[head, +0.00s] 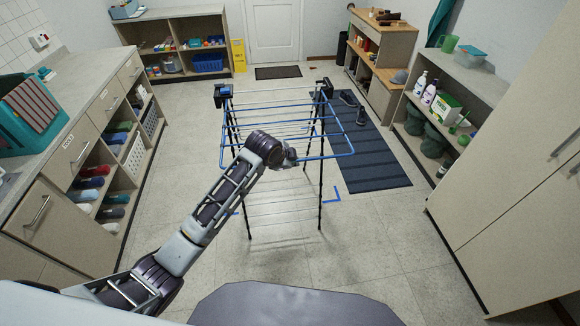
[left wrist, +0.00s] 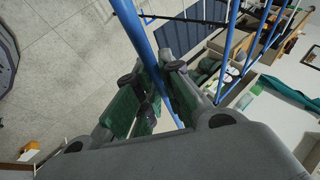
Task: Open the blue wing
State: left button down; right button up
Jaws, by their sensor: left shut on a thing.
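A drying rack with thin rods and dark legs stands upright in the middle of the floor. Its blue wing (head: 343,137) is a tubular frame that shows on the near side of the rack, spread toward me. My left gripper (head: 290,157) is at the wing's near edge, and my arm hides part of that edge. In the left wrist view the green-padded left gripper (left wrist: 161,85) is shut on the blue tube of the wing (left wrist: 133,28), which runs between its fingers. My right gripper is not in view.
A dark striped mat (head: 372,165) with shoes lies right of the rack. A drawer counter (head: 75,115) lines the left, with shelves (head: 470,85) and a tall cabinet (head: 520,190) on the right. Tiled floor (head: 385,235) is clear in front.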

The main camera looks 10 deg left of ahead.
pick_arm(q)
jog(key=shift+w+r, duration=0.1)
jog(key=shift+r, duration=0.2)
jog(key=c, duration=1.7)
grip_release()
jog(key=shift+o, duration=0.8)
jog(key=shift+r, duration=0.1)
jog(key=shift+s+a+r, duration=0.25)
jog(key=shift+s+r, duration=0.15)
jog(key=shift+r, duration=0.05)
jog(key=v, duration=1)
jog(key=shift+s, duration=0.2)
